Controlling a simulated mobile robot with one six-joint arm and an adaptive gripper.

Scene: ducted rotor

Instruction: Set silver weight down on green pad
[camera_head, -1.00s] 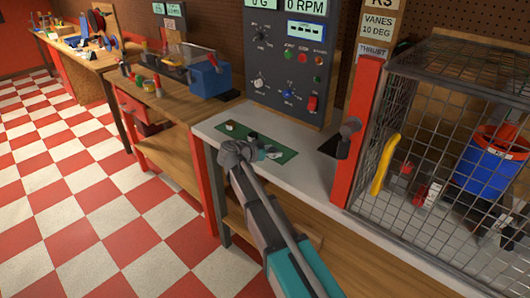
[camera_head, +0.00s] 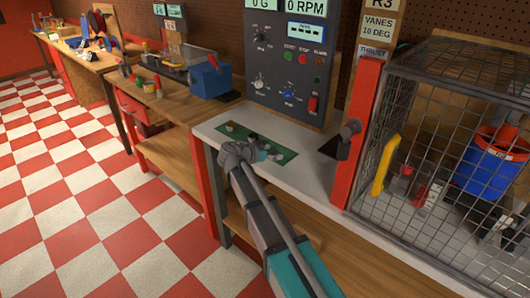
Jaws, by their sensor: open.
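The green pad (camera_head: 287,155) lies flat on the light grey bench top. A small pale item (camera_head: 230,127) sits at the pad's far left end. Another small light grey piece (camera_head: 277,155) shows on the pad just right of the gripper. I cannot tell for sure which of these is the silver weight, nor whether the gripper touches anything.
A dark control panel (camera_head: 288,70) stands behind the pad. A red post (camera_head: 364,130) and a wire cage (camera_head: 440,160) with a yellow handle (camera_head: 384,165) bound the right side. A wooden bench with a blue box (camera_head: 210,80) stands at the left. The bench front (camera_head: 300,185) is clear.

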